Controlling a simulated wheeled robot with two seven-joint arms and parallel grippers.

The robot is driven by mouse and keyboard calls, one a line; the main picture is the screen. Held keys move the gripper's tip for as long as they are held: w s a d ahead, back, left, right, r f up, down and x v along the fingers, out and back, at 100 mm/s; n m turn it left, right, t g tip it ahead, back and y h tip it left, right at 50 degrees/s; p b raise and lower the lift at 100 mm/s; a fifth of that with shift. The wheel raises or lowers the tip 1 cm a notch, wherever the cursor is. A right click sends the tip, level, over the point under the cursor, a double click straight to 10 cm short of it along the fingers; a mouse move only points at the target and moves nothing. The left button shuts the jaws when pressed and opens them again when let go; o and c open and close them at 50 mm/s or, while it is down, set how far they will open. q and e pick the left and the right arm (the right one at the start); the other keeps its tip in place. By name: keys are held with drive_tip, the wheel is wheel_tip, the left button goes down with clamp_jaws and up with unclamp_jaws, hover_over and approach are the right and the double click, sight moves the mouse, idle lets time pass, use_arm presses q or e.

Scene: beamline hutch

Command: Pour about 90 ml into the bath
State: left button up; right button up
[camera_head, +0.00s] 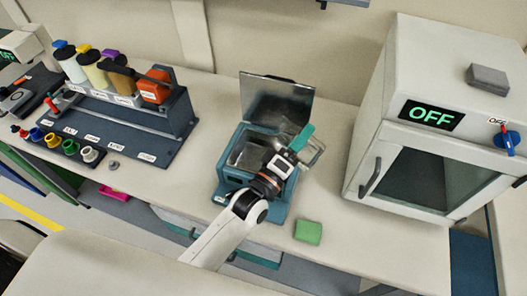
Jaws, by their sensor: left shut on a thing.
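The bath is a teal box (228,172) on the bench with its grey lid (262,90) raised at the back. My left gripper (292,152) is over the right part of the bath. It is shut on a clear vessel (314,152), which looks tilted. A teal piece (302,138) stands up at the grip. Whether liquid is in the vessel or running from it cannot be told. My gripper and wrist hide part of the bath's inside and front. My right gripper is not in view.
A rack of capped bottles (165,105) and several coloured pots stand at the left. A white oven (440,130) marked OFF stands at the right. A green block (308,231) lies in front of the bath near the bench edge.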

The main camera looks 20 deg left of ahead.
use_arm(q)
drive_tip(key=shift+w+a+f+n+t+y, duration=0.1)
drive_tip(key=shift+a+n+t+y, duration=0.05)
drive_tip(key=shift+a+n, duration=0.25)
drive_tip(key=shift+w+a+f+n+t+y, duration=0.15)
drive_tip(key=shift+a+n, duration=0.1)
drive_tip(key=shift+n, duration=0.25)
idle(0.6)
drive_tip(key=m, duration=0.1)
drive_tip(key=d+r+m+p, duration=0.1)
drive_tip(key=r+m+h+p, duration=0.1)
drive_tip(key=shift+s+d+r+m+g, duration=0.1)
drive_tip(key=shift+s+d+m+g, duration=0.2)
drive_tip(key=shift+d+m+g, duration=0.1)
drive_tip(key=shift+d+f+m+h, duration=0.1)
drive_tip(key=shift+f+m+h, duration=0.2)
drive_tip(key=shift+f+m, duration=0.5)
drive_tip(key=shift+f+m+g+h, duration=0.3)
drive_tip(key=shift+f+m+g, duration=0.45)
drive_tip(key=shift+m, duration=0.75)
drive_tip(key=shift+f, duration=0.1)
